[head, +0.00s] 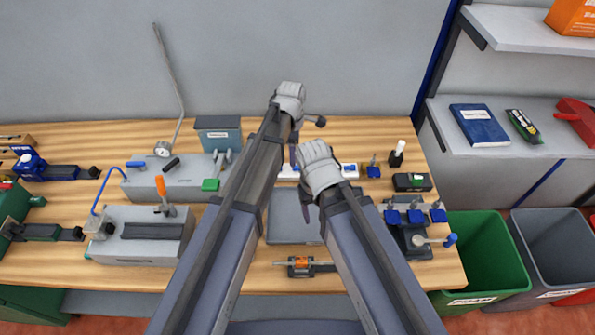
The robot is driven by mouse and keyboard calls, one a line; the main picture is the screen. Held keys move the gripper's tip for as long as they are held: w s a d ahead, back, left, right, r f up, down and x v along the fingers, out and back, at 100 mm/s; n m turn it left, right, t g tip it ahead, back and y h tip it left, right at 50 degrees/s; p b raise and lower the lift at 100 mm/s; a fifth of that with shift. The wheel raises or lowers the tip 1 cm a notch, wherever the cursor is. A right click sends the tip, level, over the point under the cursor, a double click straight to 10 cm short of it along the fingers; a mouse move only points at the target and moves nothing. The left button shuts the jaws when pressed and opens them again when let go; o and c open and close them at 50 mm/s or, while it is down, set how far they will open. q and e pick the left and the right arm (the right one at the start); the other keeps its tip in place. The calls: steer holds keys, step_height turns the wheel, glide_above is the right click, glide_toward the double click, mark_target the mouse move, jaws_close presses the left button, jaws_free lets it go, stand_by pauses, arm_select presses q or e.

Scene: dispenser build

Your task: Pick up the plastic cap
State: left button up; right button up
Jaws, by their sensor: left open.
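I cannot pick out the plastic cap for certain; it may be among the small parts or hidden by my arms. My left gripper (305,137) is over the back middle of the bench, its two dark fingers spread apart with nothing seen between them. My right gripper (307,203) is nearer, above the grey plate (285,222); its fingers are partly hidden by its own wrist, and no held thing shows. A small black part with a white top (397,152) stands at the back right.
Grey fixtures (140,255) and a blue-grey box (218,134) fill the left of the wooden bench (90,132). A black block (412,182) and an orange-centred fixture (302,263) are on the right half. Green (495,290) and grey bins stand beyond the right edge.

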mark_target(295, 170)
arm_select(q)
steer(key=shift+d+f+b, duration=0.2)
steer(key=shift+f+b, duration=1.1)
steer(key=shift+d+f+b, duration=0.15)
steer(key=shift+f+b, duration=1.15)
arm_select(e)
steer(key=shift+f, duration=2.65)
steer(key=shift+r, duration=0.1)
arm_select(q)
jaws_close()
